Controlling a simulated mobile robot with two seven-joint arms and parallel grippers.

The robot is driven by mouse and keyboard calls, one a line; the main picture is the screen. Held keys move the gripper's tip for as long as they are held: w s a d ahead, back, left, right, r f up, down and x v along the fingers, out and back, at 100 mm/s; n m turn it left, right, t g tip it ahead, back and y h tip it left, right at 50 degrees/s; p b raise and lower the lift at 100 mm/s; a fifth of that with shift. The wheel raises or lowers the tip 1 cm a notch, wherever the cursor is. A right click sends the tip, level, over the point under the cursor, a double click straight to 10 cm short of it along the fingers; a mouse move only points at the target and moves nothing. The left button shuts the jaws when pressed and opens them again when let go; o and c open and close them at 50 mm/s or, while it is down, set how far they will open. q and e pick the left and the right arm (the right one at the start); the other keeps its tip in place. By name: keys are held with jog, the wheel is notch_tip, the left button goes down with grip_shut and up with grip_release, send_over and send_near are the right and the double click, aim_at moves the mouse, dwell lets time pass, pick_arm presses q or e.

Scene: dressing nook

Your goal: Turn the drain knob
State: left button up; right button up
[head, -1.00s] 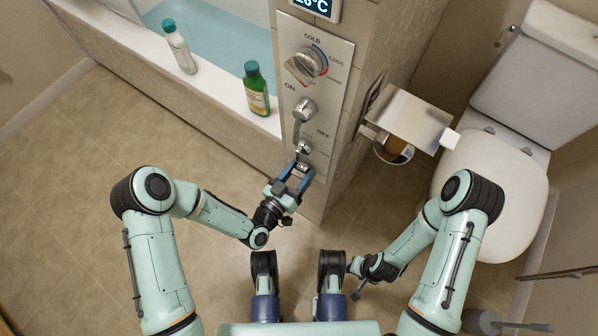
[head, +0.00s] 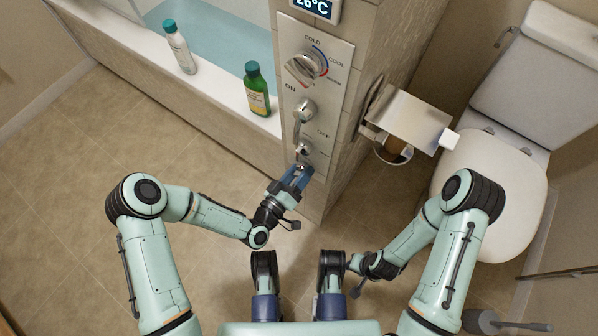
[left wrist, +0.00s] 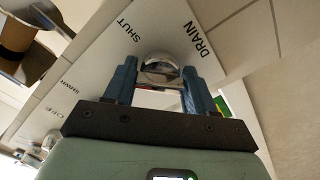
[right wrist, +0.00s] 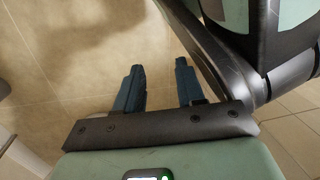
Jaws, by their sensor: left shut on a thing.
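The drain knob (left wrist: 160,65) is a round chrome knob low on the metal control panel (head: 337,58), between the printed words SHUT and DRAIN. My left gripper (head: 301,172) is at the panel's lower end. In the left wrist view its two blue fingers are on either side of the knob, shut on it. In the head view the gripper mostly hides this knob. My right gripper (right wrist: 158,70) is open and empty above the floor, away from the panel.
Above it on the panel are a lever (head: 304,109) and a temperature dial (head: 303,69). A green bottle (head: 257,92) and a white bottle (head: 181,50) stand on the tub rim. A paper holder (head: 408,116) and toilet (head: 495,180) are right. Floor at left is clear.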

pick_arm(q)
jog(key=shift+s+f, duration=0.1)
jog(key=o, duration=1)
jog(key=shift+o, duration=0.2)
jog(key=p+v, duration=0.2)
jog(key=v, duration=1.1)
pick_arm(e)
jog(key=w+r+t, duration=0.1)
jog(key=w+r, duration=0.3)
jog(key=shift+w+a+t, duration=0.35)
jog(key=shift+t, duration=0.05)
pick_arm(q)
jog(key=shift+s+a, duration=0.1)
jog(key=shift+a, duration=0.05)
